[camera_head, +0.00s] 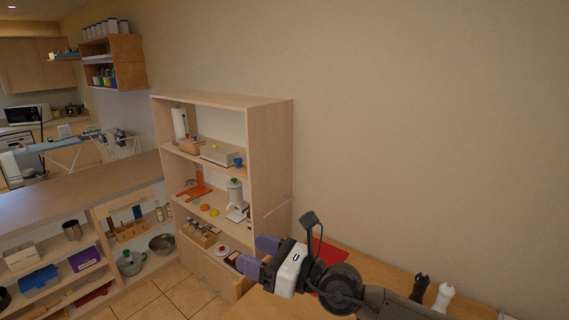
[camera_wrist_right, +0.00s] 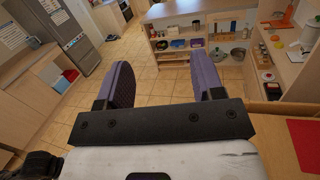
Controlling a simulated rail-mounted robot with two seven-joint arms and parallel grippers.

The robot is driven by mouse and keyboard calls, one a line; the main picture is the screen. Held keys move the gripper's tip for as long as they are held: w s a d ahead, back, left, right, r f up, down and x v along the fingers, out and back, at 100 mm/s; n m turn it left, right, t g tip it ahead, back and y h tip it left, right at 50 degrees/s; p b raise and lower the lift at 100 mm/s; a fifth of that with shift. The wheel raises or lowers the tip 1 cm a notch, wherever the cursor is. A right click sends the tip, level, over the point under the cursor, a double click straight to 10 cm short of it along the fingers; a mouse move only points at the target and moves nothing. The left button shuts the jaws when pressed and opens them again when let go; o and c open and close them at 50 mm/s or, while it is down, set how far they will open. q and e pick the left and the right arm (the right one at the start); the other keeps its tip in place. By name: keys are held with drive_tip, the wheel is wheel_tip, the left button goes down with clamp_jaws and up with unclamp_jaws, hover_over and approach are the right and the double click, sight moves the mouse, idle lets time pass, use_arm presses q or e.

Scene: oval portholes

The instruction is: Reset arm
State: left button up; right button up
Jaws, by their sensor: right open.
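My right gripper (camera_head: 256,256) is at the lower middle of the head view, in front of the wooden shelf unit and above the near edge of the wooden table. Its two purple fingers are apart. In the right wrist view the gripper (camera_wrist_right: 163,85) is open and empty, with the tiled floor beyond the fingers. My right arm comes in from the lower right. My left gripper is not in view.
A wooden shelf unit (camera_head: 270,150) holds several kitchen items. A table (camera_head: 385,276) carries a red mat (camera_head: 328,250), a dark pepper mill (camera_head: 419,288) and a white mill (camera_head: 443,297). A counter (camera_head: 80,197) with shelves stands left. Tiled floor (camera_head: 150,297) is clear.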

drive_tip(key=s+d+r+m+t+h, duration=0.1)
drive_tip(key=d+r+m+t+h, duration=0.2)
drive_tip(key=r+m+t, duration=0.45)
drive_tip(key=s+d+r+m+t+h+b, duration=0.1)
drive_tip(key=d+r+m+t+h, duration=0.25)
drive_tip(key=m, duration=0.65)
drive_tip(key=s+d+r+m+t+h, duration=0.25)
drive_tip(key=r+m+t, duration=0.3)
drive_tip(key=m, duration=0.35)
drive_tip(key=s+d+f+m+g+h+b, duration=0.3)
drive_tip(key=s+d+f+m+g+b, duration=0.25)
drive_tip(key=f, duration=1.25)
drive_tip(key=s+d+f+m+g+h+b, duration=0.2)
drive_tip(key=s+d+f+m+g+b, duration=0.35)
drive_tip(key=f, duration=1.35)
drive_tip(key=s+d+f+m+g+h+b, duration=0.35)
drive_tip(key=s+d+f+m, duration=0.35)
drive_tip(key=f, duration=1.1)
drive_tip(key=s+f+m+g+b, duration=0.1)
drive_tip(key=s+f+g+b, duration=0.2)
drive_tip(key=s+f, duration=0.7)
drive_tip(key=s+f+m+g+b, duration=0.1)
drive_tip(key=s+f+g+b, duration=0.4)
drive_tip(key=f, duration=0.8)
wheel_tip(320, 180, up, 32)
drive_tip(key=s+t+p, duration=0.1)
drive_tip(key=s+p, duration=0.1)
drive_tip(key=p, duration=3.1)
drive_tip(key=shift+f+t, duration=0.25)
drive_tip(key=shift+t, duration=0.15)
